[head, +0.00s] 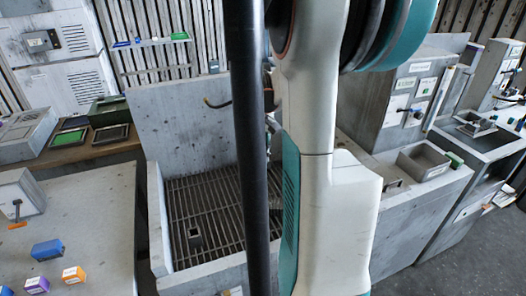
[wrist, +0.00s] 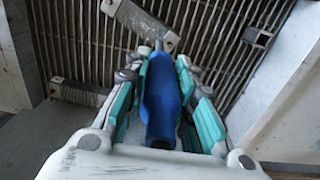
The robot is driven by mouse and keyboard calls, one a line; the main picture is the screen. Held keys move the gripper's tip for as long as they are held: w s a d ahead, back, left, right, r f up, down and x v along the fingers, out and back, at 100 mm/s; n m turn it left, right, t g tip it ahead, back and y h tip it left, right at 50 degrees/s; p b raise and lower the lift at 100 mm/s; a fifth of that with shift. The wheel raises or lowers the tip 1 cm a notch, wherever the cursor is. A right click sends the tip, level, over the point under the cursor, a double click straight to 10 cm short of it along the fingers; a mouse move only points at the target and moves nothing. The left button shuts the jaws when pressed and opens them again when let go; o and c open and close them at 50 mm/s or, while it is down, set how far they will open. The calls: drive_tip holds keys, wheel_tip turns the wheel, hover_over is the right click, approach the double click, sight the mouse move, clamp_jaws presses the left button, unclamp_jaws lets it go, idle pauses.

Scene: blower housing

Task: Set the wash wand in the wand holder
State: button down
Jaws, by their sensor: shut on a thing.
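The wash wand (wrist: 160,98) shows in the wrist view as a thick blue handle narrowing to a dark neck at its far end. My gripper (wrist: 160,85) is shut on it, with teal finger pads on both sides of the handle. Beyond the neck is a tilted grey metal piece (wrist: 143,25); I cannot tell whether it is joined to the wand. A small grey block with a square opening (wrist: 257,36) is on the slats; I cannot tell whether it is the wand holder. In the head view my arm hides the gripper and the handle.
A grey wash basin with a slatted grate (head: 200,205) and high back panel (head: 178,100) lies ahead. A small dark block (head: 195,236) sits on the grate. The left bench (head: 75,215) carries blue, purple and orange blocks. Grey cabinets (head: 405,105) stand right.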

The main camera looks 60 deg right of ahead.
drive_tip(key=w+a, duration=0.5)
drive_tip(key=a, duration=0.6)
drive_tip(key=w+a, duration=0.4)
drive_tip(key=a, duration=0.8)
drive_tip(key=shift+w+p, duration=0.4)
drive_tip(key=shift+p, duration=0.05)
idle(0.9)
drive_tip(key=shift+f, duration=0.1)
idle(0.4)
drive_tip(key=shift+f+b, duration=1.75)
drive_tip(key=shift+f, duration=0.8)
drive_tip(key=shift+f+b, duration=1.05)
drive_tip(key=shift+f, duration=0.25)
